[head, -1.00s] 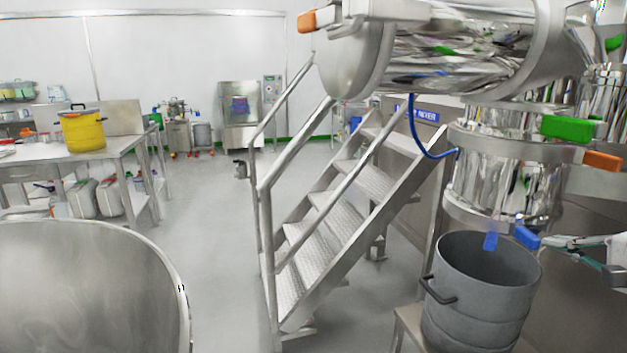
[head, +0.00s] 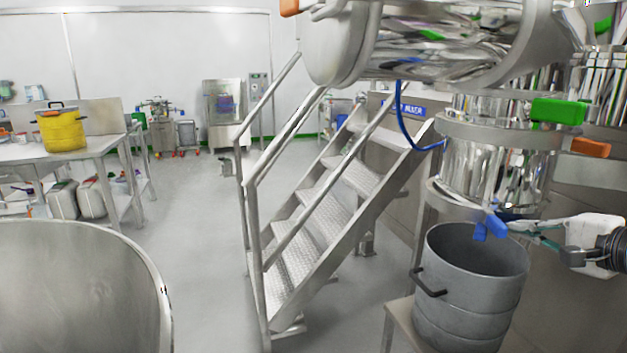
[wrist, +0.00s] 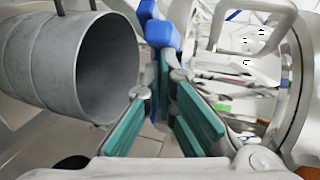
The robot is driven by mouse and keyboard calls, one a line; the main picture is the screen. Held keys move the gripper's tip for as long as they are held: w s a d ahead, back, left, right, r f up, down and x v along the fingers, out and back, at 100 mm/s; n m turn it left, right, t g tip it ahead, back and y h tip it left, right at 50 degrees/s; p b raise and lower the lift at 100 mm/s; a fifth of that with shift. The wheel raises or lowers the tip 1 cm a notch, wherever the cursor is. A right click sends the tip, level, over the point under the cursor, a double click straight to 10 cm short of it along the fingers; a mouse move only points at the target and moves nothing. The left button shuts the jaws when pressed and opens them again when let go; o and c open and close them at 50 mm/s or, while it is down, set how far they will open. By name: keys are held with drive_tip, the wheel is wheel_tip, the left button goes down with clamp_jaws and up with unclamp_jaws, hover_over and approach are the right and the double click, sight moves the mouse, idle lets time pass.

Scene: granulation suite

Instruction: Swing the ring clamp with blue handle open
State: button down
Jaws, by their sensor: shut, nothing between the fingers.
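The ring clamp (head: 448,203) is a metal band at the foot of the shiny steel column, just above the grey bin. Its blue handle (head: 496,225) sticks out at the band's front right, beside a smaller blue part (head: 480,233). The handle shows at the top middle of the wrist view (wrist: 163,38). My gripper (head: 512,229) comes in from the right with its tips at the handle. In the wrist view my gripper's teal-padded fingers (wrist: 164,85) point toward the handle. They are shut and hold nothing. I cannot tell whether the tips touch the handle.
The open grey bin (head: 465,300) stands right under the clamp; it fills the left of the wrist view (wrist: 55,65). Green (head: 558,112) and orange (head: 591,148) handles stick out higher on the column. Metal stairs (head: 325,210) stand left.

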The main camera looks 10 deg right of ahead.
drive_tip(key=shift+w+a+b, duration=0.2)
drive_tip(key=shift+a+b, duration=0.2)
drive_tip(key=shift+a, duration=0.4)
drive_tip(key=shift+w+a+b, duration=0.15)
drive_tip(key=shift+a+b, duration=0.2)
drive_tip(key=shift+a, duration=0.4)
drive_tip(key=shift+s, duration=0.1)
drive_tip(key=s+d, duration=0.1)
drive_tip(key=s, duration=0.5)
drive_tip(key=shift+s+d+b, duration=0.3)
drive_tip(key=shift+s+b, duration=0.05)
